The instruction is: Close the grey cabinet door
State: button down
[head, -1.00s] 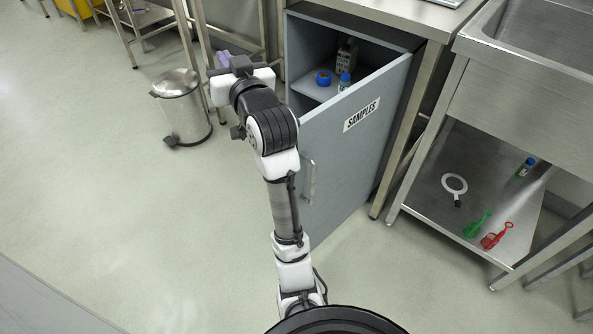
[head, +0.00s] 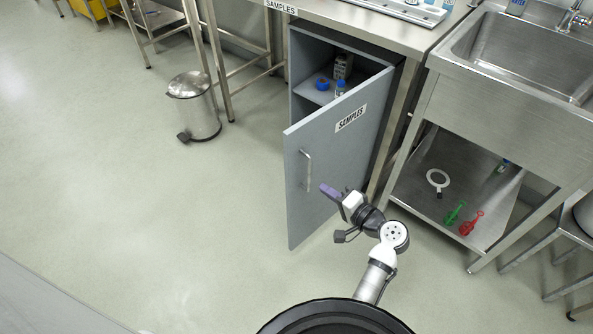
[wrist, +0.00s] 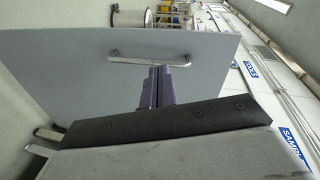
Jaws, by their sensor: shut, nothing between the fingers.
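The grey cabinet door (head: 318,175), labelled SAMPLES, stands ajar, swung out from the grey cabinet (head: 300,70) under the bench. Its metal bar handle (head: 306,171) is near the door's free edge. Bottles with blue caps show inside on a shelf. My gripper (head: 328,191) has purple fingers, shut and empty, in front of the door's outer face, to the right of the handle. In the wrist view the door face (wrist: 90,75) fills much of the picture, with the handle (wrist: 148,60) just beyond the fingertips (wrist: 158,70). I cannot tell whether the fingertips touch the door.
A steel pedal bin (head: 194,106) stands on the floor to the left. A steel sink unit (head: 500,110) is on the right, with red and green items on its lower shelf (head: 415,190). The floor left of the door is clear.

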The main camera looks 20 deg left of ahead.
jog(key=s+d+f+m+y, duration=0.1)
jog(key=s+d+m+y, duration=0.1)
jog(key=s, duration=0.1)
jog(key=p, duration=0.4)
send_near(289, 170)
jog(key=shift+t, duration=0.3)
jog(key=x, duration=0.5)
jog(key=shift+a, duration=0.25)
jog(key=shift+w+a+f, duration=0.1)
jog(key=shift+w+a, duration=0.2)
jog(key=shift+a, duration=0.35)
jog(key=shift+a, duration=0.15)
